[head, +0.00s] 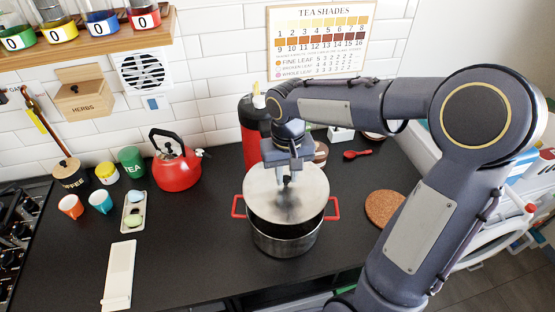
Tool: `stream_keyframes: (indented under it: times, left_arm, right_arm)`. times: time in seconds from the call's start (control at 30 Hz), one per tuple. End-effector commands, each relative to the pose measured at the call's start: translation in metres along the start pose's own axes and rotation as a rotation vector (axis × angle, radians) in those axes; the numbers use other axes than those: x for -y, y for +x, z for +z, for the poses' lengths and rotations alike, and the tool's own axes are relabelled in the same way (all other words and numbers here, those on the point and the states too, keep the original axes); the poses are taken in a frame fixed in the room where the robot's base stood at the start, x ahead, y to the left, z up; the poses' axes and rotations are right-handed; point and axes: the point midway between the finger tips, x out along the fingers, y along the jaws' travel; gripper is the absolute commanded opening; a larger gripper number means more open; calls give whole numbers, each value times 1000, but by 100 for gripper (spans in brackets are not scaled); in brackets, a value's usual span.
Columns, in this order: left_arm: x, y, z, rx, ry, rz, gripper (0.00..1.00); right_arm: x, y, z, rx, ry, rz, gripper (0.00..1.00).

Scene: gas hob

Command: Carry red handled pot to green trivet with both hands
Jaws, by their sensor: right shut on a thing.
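The steel pot with red handles (284,242) stands upright on the black counter, one handle on each side. Its round steel lid (262,197) is over the back of the pot, off the rim at the front, where a dark strip of the inside shows. My right gripper (287,178) is above the lid's middle, shut on its dark knob (287,183). The gripper touches neither red handle. My left gripper is not in view. I see no green trivet; a round brown cork mat (385,208) lies right of the pot.
A red kettle (178,170) stands left of the pot, with jars, cups and a spoon rest (133,212) further left. A red canister (252,135) stands behind the pot. The counter between the pot and the white slab (120,275) is clear.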

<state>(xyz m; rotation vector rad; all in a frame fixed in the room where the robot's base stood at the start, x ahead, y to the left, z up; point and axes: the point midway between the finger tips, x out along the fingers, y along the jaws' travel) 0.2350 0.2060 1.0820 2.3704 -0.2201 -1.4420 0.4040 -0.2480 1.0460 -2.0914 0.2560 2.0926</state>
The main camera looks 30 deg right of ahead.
Motion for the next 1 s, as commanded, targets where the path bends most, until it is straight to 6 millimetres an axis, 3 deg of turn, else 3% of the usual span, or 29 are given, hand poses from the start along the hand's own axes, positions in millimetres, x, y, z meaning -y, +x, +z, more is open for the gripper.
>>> stream_keyframes:
  times: [0.27, 0.7, 1.0]
  left_arm:
    - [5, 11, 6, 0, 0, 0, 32]
    - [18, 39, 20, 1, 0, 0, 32]
    - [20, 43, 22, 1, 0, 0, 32]
  right_arm:
    - [0, 15, 0, 0, 0, 0, 0]
    - [0, 57, 0, 1, 0, 0, 0]
    - [0, 64, 0, -1, 0, 0, 0]
